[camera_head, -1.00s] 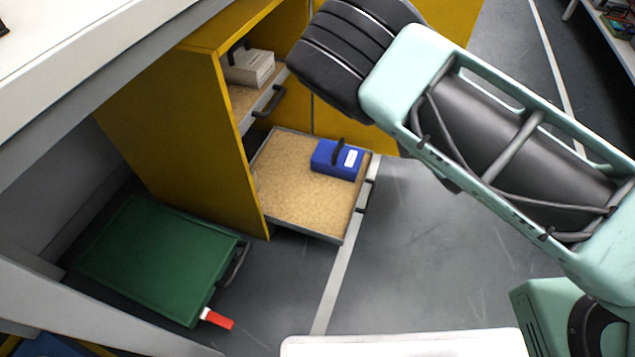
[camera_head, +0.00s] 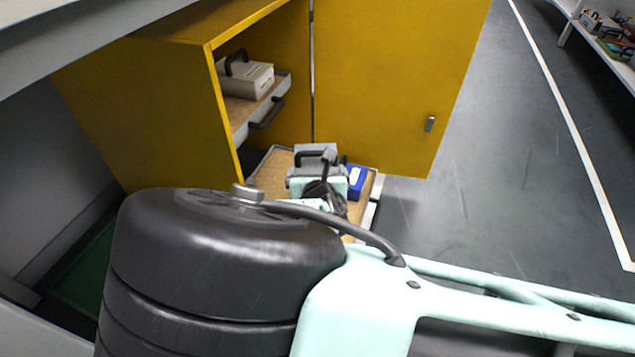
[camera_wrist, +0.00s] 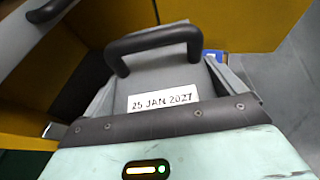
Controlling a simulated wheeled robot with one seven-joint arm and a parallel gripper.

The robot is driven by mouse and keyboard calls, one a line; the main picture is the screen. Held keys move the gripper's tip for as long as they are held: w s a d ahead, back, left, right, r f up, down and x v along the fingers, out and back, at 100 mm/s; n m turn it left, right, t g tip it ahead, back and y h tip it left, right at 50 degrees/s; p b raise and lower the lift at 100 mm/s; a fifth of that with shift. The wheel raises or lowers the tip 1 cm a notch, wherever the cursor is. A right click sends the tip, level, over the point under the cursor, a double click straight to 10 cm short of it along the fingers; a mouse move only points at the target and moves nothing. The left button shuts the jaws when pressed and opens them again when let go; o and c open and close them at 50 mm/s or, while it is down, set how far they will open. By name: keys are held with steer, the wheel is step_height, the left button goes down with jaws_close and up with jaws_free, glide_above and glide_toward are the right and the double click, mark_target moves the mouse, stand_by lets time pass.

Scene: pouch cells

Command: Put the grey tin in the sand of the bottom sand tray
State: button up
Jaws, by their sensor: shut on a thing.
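The grey tin (camera_head: 317,153), with a black handle, is in my gripper (camera_head: 318,178) over the pulled-out bottom sand tray (camera_head: 262,166). In the wrist view, the grey tin (camera_wrist: 165,80) shows a label reading "25 JAN 2027" and sits between the fingers of my gripper (camera_wrist: 165,92), which are shut on it. The tin's underside is hidden, so I cannot tell whether it touches the sand. A blue tin (camera_head: 356,181) stands in the same tray, to the right of the grey tin. My arm hides the tray's near part.
The yellow cabinet (camera_head: 150,110) has an open door (camera_head: 395,80) behind the tray. A higher shelf tray (camera_head: 243,113) holds a pale tin (camera_head: 248,80). A green box (camera_head: 85,272) at lower left is mostly hidden by my arm. Grey floor (camera_head: 470,190) is clear at right.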

step_height(320, 180, down, 16)
steer(key=b, duration=0.9)
steer(key=shift+f, duration=0.1)
steer(key=shift+f, duration=0.15)
